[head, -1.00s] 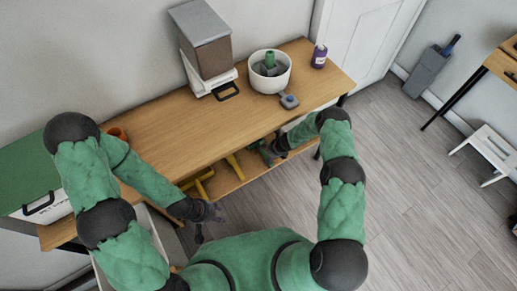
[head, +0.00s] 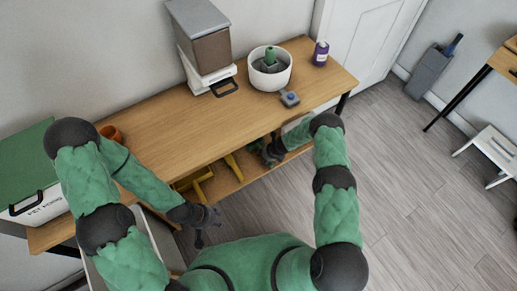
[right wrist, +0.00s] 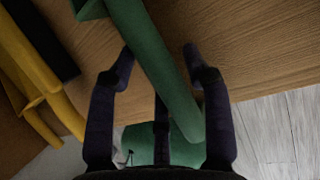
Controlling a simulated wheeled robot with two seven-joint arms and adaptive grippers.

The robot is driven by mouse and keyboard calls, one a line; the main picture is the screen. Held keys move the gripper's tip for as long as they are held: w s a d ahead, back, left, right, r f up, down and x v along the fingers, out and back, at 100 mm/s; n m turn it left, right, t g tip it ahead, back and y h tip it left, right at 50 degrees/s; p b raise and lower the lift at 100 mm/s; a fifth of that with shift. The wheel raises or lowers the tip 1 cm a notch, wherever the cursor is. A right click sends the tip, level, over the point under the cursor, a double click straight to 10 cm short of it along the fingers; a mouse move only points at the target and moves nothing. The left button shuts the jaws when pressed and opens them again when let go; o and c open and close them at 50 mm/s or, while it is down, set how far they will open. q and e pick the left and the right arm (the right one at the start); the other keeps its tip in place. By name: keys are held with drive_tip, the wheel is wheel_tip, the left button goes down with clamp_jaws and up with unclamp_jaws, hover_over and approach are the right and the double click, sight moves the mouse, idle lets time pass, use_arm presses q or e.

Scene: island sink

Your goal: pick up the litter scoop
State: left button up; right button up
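A green long-handled object, which looks like the litter scoop (right wrist: 153,62), lies at the lower shelf in the right wrist view. Its handle runs between the spread fingers of my right gripper (right wrist: 158,62), with gaps on both sides. In the head view, my right gripper (head: 271,153) is under the table's front edge, at the lower shelf, and the scoop is mostly hidden there. My left gripper (head: 207,218) is open and empty in front of the table.
Yellow-handled tools (right wrist: 38,75) lie left of the scoop. On the wooden table (head: 185,125) stand a bin-like dispenser (head: 206,50), a white pot (head: 270,78) with a green item in it, a small grey-blue object (head: 289,98) and a purple bottle (head: 320,53).

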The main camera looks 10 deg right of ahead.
drive_tip(key=c, duration=0.6)
drive_tip(key=shift+o, duration=0.2)
drive_tip(key=shift+r, duration=0.15)
